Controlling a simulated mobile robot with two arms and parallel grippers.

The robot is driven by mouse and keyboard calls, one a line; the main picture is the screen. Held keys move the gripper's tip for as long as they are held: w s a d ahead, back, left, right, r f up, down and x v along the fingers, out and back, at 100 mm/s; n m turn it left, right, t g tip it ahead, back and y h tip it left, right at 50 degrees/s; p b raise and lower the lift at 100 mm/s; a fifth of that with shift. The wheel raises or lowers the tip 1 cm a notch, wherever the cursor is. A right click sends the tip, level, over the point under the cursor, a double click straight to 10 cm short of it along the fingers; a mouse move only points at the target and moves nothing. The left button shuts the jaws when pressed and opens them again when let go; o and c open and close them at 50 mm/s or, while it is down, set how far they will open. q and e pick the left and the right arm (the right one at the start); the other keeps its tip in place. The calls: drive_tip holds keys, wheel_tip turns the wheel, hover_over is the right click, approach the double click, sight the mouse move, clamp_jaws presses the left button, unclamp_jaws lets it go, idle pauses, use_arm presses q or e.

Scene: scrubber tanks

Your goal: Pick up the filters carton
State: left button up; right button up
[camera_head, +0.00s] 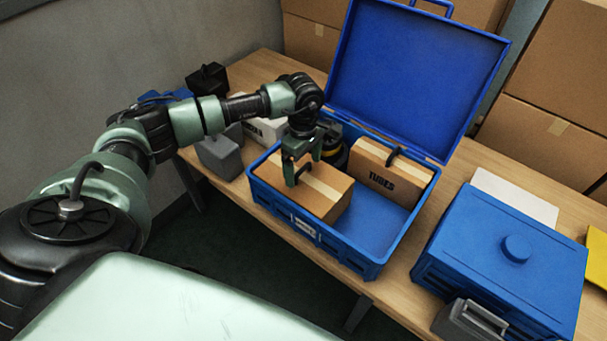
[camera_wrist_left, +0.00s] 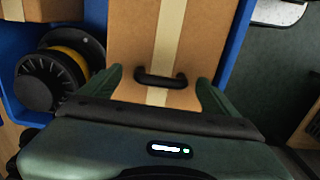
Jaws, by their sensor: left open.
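A brown carton (camera_head: 325,194) with a pale tape strip and a dark handle lies in the front left of the open blue case (camera_head: 330,236). No label is readable on it, so I cannot confirm it is the filters carton. My left gripper (camera_head: 303,168) is open, pointing down at this carton's handle. In the left wrist view, the carton (camera_wrist_left: 195,40) fills the middle, and its black handle (camera_wrist_left: 161,80) lies between the two green fingers, which are not closed on it. My right gripper is not in view.
A carton marked TUBES (camera_head: 385,182) stands behind in the same case, near a black and yellow reel (camera_wrist_left: 55,80). The raised blue lid (camera_head: 420,75) rises behind. A closed blue box (camera_head: 500,262) is on the right. The case's right floor (camera_head: 372,225) is bare.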

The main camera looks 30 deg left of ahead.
use_arm(q)
drive_tip(key=shift+f, duration=0.5)
drive_tip(key=shift+s, duration=0.1)
drive_tip(key=shift+c, duration=0.3)
clamp_jaws()
drive_tip(key=shift+r, duration=0.1)
drive_tip(key=shift+r, duration=0.1)
